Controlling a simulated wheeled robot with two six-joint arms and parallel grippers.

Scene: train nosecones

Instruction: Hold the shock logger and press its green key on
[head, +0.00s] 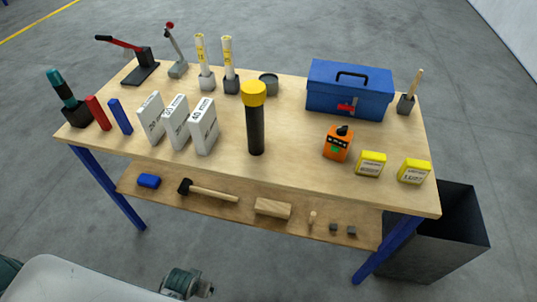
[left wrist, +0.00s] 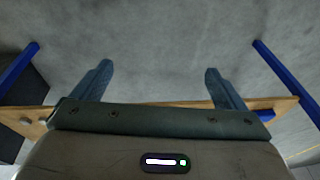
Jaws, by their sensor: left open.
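The shock logger is an orange box (head: 338,143) with a black top piece and a green key (head: 334,153) on its front. It stands upright on the wooden workbench (head: 290,155), right of centre, in front of the blue toolbox. My left gripper (left wrist: 158,85) shows in the left wrist view with its two dark fingers wide apart and nothing between them. It is below the bench top, away from the logger. The logger is not visible in the left wrist view. My right gripper is not in view.
Two yellow boxes (head: 371,163) (head: 414,171) stand right of the logger. A black cylinder with a yellow cap (head: 255,125) stands to its left. The blue toolbox (head: 348,95) is behind. A lower shelf (head: 330,222) holds a mallet and blocks. A dark bin (head: 440,260) stands at right.

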